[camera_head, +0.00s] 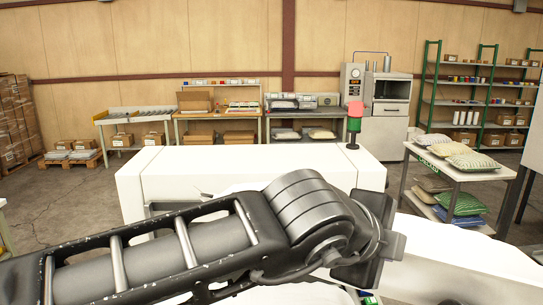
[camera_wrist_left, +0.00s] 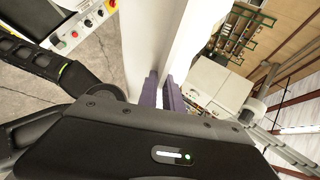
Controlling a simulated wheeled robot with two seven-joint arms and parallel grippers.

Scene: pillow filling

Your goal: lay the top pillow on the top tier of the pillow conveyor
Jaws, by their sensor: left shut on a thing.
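My left arm crosses the front of the head view from the left. Its dark gripper (camera_head: 385,245) is at the right end, over white surfaces, and its fingertips are hard to make out. In the left wrist view the purple fingers (camera_wrist_left: 163,92) are shut on a pale thing (camera_wrist_left: 162,50) between them; I cannot tell whether it is a pillow. A tiered white stand (camera_head: 500,173) at the right, perhaps the pillow conveyor, holds several pale pillows (camera_head: 475,161) on its top tier. Green (camera_head: 462,203) and blue pillows lie lower. My right gripper is not in view.
A large white machine (camera_head: 250,165) stands just beyond my arm, with a red and green signal lamp (camera_head: 354,123) on it. A white body (camera_head: 470,265) fills the lower right. Workbenches, a press machine (camera_head: 380,100) and green shelves (camera_head: 475,90) line the wall. Open floor lies at left.

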